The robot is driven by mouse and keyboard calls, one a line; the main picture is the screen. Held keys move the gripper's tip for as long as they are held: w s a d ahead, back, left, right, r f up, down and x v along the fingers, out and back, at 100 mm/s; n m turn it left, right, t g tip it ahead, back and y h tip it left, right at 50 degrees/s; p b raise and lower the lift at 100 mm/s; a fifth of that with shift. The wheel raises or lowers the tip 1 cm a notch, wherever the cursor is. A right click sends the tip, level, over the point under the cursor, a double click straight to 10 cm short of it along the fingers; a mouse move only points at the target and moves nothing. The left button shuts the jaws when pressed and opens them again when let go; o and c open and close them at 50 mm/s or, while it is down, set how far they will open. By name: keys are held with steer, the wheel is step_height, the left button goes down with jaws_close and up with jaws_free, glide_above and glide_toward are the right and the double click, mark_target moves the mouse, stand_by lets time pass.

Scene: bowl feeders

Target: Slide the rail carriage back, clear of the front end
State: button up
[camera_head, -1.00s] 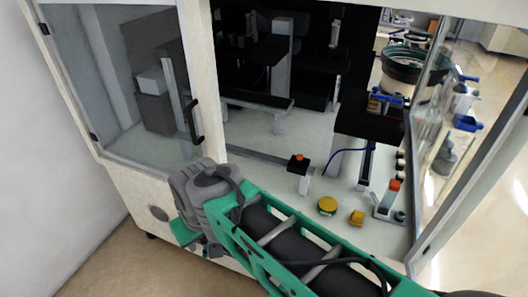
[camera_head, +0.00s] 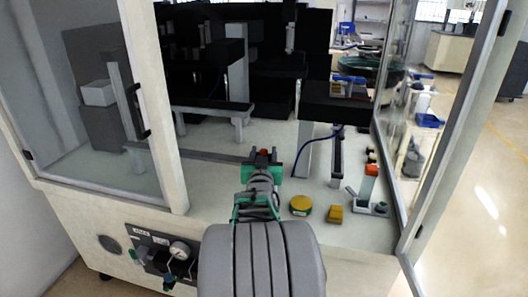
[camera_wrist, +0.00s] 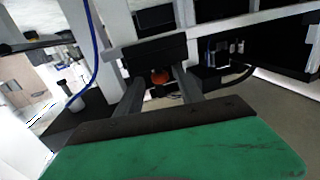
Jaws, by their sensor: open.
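A black block with an orange-red knob (camera_head: 264,152), which looks like the rail carriage, stands at the cabinet's front opening, partly hidden by my gripper in the head view. My gripper (camera_head: 262,166) is right in front of it. In the wrist view the knob (camera_wrist: 160,78) lies between the two grey fingers of my open gripper (camera_wrist: 158,84), and a dark block (camera_wrist: 155,55) sits just above it. I cannot tell whether either finger touches the knob. The rail under the carriage cannot be made out clearly.
A yellow round button (camera_head: 300,205), a yellow block (camera_head: 335,214) and an orange-topped post (camera_head: 371,170) stand to the right on the pale deck. A glass door (camera_head: 105,120) is at left, an open one (camera_head: 412,120) at right. A blue hose (camera_wrist: 95,45) hangs at left in the wrist view.

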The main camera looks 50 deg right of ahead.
steer(key=x, duration=0.4)
steer(key=shift+w+d, duration=0.25)
steer(key=shift+w, duration=0.05)
steer(key=shift+c, duration=0.5)
jaws_close()
stand_by(0.6)
